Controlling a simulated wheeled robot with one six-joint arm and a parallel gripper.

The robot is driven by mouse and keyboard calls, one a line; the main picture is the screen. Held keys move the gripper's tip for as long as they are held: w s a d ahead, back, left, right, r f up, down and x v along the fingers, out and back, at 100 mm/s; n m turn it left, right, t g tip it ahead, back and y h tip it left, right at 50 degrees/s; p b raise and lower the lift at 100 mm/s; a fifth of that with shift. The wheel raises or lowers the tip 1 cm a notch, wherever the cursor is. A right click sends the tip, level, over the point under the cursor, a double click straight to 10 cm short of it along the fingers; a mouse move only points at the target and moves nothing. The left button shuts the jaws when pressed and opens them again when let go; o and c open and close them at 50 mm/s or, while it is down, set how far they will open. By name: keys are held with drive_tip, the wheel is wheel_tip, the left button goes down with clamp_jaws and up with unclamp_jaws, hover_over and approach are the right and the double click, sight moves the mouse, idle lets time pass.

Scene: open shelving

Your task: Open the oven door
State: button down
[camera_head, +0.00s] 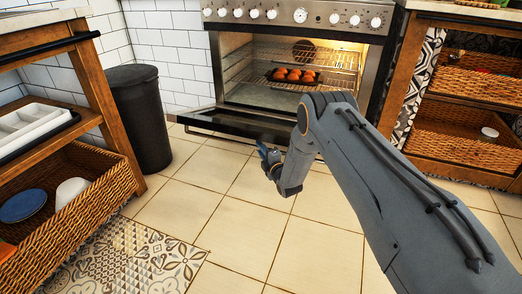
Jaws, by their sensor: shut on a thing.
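The oven (217,55) stands at the back with its cavity lit and exposed. Its dark door (225,124) is swung down, close to level, low above the floor. My gripper (268,160) is at the door's front edge, shut on the door. The exact grip and the handle are largely hidden by my gripper and arm. My arm reaches in from the lower right and covers the door's right part.
Inside the oven, a dark tray (270,77) of round reddish-brown food sits on a wire rack. A black bin (140,115) stands left of the oven. Wooden shelving with wicker baskets (470,135) flanks both sides.

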drive_tip(key=c, duration=1.7)
unclamp_jaws()
drive_tip(key=shift+p+v, duration=1.65)
drive_tip(key=shift+v, duration=2.3)
drive_tip(key=shift+p+v, duration=2.95)
drive_tip(key=shift+v, duration=1.55)
drive_tip(key=shift+w+r, duration=0.1)
